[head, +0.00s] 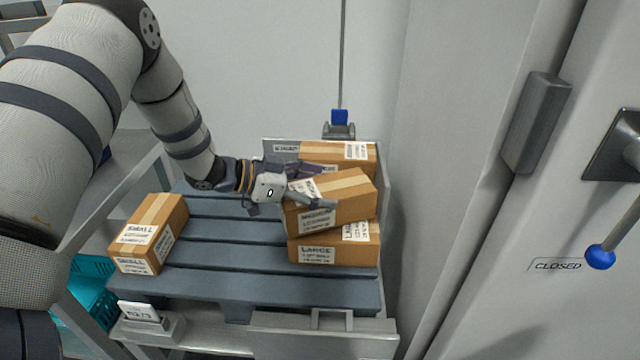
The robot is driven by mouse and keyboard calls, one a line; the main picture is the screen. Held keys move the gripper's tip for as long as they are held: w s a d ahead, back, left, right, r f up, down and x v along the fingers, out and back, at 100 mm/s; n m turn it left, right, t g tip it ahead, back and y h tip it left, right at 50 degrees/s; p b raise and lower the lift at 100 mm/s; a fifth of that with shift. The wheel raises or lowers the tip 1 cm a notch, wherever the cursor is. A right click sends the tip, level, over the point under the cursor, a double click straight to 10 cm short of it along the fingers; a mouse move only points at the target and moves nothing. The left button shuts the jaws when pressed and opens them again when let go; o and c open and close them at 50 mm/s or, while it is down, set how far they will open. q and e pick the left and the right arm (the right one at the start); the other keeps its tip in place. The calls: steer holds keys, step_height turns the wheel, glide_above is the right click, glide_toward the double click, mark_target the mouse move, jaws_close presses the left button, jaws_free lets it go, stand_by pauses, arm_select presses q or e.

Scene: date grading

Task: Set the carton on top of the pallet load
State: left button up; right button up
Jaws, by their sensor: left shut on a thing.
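A brown carton labelled MEDIUM (340,209) is in my left gripper (314,187), which is shut on it at its left side. The carton is turned slightly against the load and sits over a carton labelled LARGE (340,251). I cannot tell whether the two touch. Another carton (352,154) stands behind, partly hidden by the held one. A carton labelled SMALL (150,232) stands apart at the left of the grey slatted pallet (230,257). My right gripper is not in view.
The pallet's middle slats are bare. A metal frame (330,327) edges the pallet's front, with a small sign (142,313) at its left. Teal crates (88,297) stand lower left. A wall is close on the right, then a door with a blue-knobbed handle (600,257) and a CLOSED label (557,265).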

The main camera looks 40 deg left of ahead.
arm_select(q)
steer(key=shift+f, duration=0.5)
stand_by(0.4)
steer(key=o, duration=1.8)
steer(key=shift+o, duration=0.2)
steer(key=shift+s+f, duration=0.1)
